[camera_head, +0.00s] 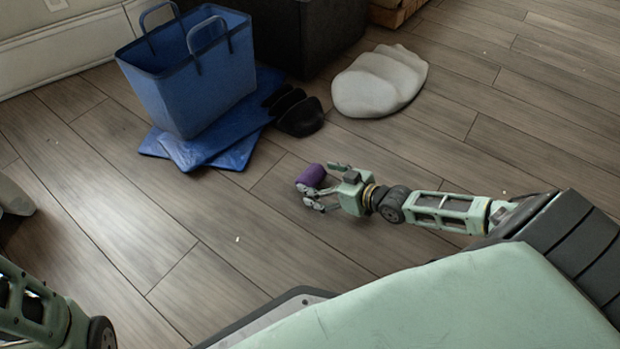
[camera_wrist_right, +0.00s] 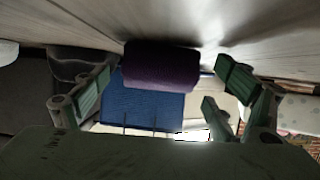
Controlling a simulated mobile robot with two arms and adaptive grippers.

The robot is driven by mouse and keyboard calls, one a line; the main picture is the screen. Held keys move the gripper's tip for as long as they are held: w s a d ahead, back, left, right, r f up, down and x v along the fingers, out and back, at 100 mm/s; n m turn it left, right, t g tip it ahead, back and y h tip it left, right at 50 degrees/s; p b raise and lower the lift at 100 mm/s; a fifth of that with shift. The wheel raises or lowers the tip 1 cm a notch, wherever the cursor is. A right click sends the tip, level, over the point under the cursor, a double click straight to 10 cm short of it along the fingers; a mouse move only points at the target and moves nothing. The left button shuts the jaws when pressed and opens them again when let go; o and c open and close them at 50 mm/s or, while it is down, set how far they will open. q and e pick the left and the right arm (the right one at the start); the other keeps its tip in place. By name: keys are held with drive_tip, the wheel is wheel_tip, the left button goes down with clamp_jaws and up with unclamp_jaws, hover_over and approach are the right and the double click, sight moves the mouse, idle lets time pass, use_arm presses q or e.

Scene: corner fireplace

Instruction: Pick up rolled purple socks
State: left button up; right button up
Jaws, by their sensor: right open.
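The rolled purple socks (camera_head: 311,176) lie on the wooden floor near the middle of the head view. My right gripper (camera_head: 316,193) reaches in from the right, with its fingertips at the socks. In the right wrist view the socks (camera_wrist_right: 161,66) are a dark purple roll ahead of the gripper (camera_wrist_right: 165,85). The fingers are spread apart to either side, and the gripper is open. I cannot tell whether a finger touches the socks. Part of my left arm shows at the lower left of the head view, but its gripper is out of view.
A blue bag (camera_head: 190,85) stands on flat blue items (camera_head: 225,155) at the upper left. Black slippers (camera_head: 299,115) lie beside it. A white lumpy object (camera_head: 378,82) lies behind the socks. A dark box (camera_head: 305,35) stands at the back. The floor left of the socks is clear.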

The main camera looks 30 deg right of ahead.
drive_tip(key=shift+c, duration=0.5)
drive_tip(key=c, duration=1.1)
